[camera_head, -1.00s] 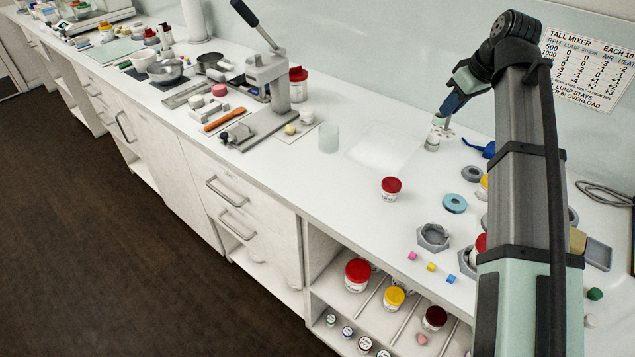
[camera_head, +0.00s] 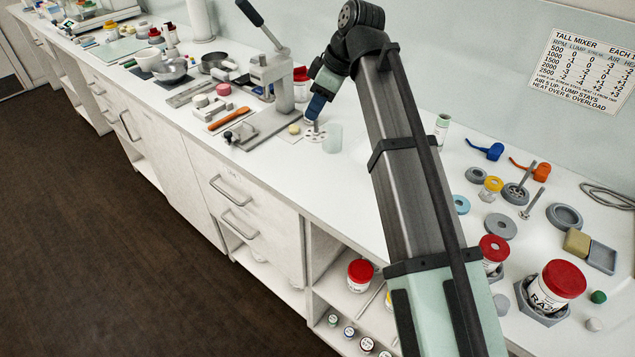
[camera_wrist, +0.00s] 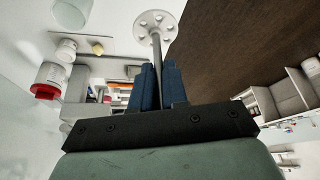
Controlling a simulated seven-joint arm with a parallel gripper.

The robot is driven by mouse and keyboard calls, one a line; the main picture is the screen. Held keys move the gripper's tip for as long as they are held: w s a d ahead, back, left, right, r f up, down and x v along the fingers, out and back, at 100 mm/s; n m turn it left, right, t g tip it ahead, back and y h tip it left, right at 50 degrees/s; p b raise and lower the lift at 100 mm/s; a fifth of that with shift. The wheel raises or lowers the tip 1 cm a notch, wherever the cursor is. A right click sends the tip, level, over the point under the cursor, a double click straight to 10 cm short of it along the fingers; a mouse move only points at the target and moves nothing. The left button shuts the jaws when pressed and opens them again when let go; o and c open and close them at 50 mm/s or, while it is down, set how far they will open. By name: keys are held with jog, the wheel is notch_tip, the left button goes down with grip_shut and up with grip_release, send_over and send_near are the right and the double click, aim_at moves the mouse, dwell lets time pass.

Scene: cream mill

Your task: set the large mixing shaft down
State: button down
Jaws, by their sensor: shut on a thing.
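The large mixing shaft shows in the wrist view as a thin grey rod ending in a pale round disc (camera_wrist: 156,24) with several holes. My gripper (camera_wrist: 157,75) has its blue fingers shut on the rod, and the disc sticks out beyond them. In the head view my gripper (camera_head: 316,107) points down over the white counter, between the hand press and a clear beaker. The disc (camera_head: 314,135) is low beneath it, close to the counter top. I cannot tell whether the disc touches the counter. The upper rod is hidden by the fingers.
The beaker (camera_head: 333,139) stands just right of the disc, and the hand press (camera_head: 270,75) is just left. A red-lidded jar (camera_head: 301,84) stands behind. Far right are blue (camera_head: 487,151) and orange (camera_head: 530,169) tools, rings, and other shafts (camera_head: 527,176).

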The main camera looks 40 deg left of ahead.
aim_at(317, 134)
notch_tip(317, 134, down, 4)
jog(key=shift+d+f, duration=0.15)
jog(key=shift+f, duration=0.1)
jog(key=shift+w+f, duration=0.1)
jog(key=shift+f, duration=5.15)
jog(key=shift+f, duration=0.1)
jog(key=c, duration=1.1)
grip_release()
jog(key=shift+c, duration=0.2)
jog(key=v, duration=1.2)
